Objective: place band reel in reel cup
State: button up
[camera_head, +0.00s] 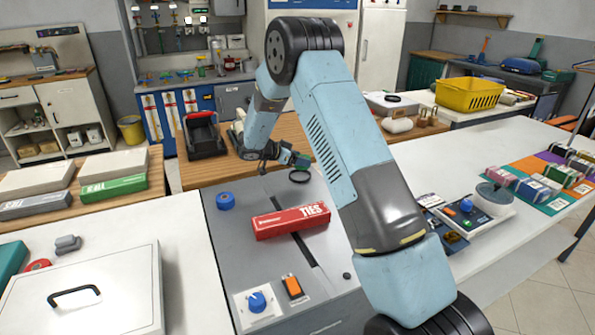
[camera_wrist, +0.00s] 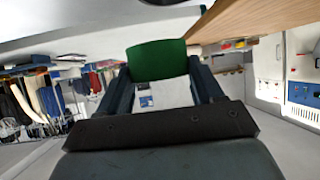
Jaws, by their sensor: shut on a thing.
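My gripper (camera_head: 287,156) is small in the head view, over the far part of the grey strapping machine. In the wrist view my gripper (camera_wrist: 160,68) has its two dark fingers on either side of a green piece, which I take for the band reel (camera_wrist: 157,58). A pale part with a small blue label lies nearer the palm. The green reel (camera_head: 302,161) also shows at the fingertips in the head view. A dark ring, possibly the reel cup (camera_head: 300,176), is just below and beside the reel. I cannot tell whether they touch.
A red TIES box (camera_head: 291,221) lies across the grey machine (camera_head: 225,245). A blue round part (camera_head: 226,201) is at its left. A white lidded box (camera_head: 85,290) stands front left. A black-and-red holder (camera_head: 203,135) stands on the wooden counter behind.

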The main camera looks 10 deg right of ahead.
send_over(297, 178)
notch_tip(297, 178, down, 4)
jog(key=shift+f, duration=1.5)
jog(key=shift+f, duration=0.1)
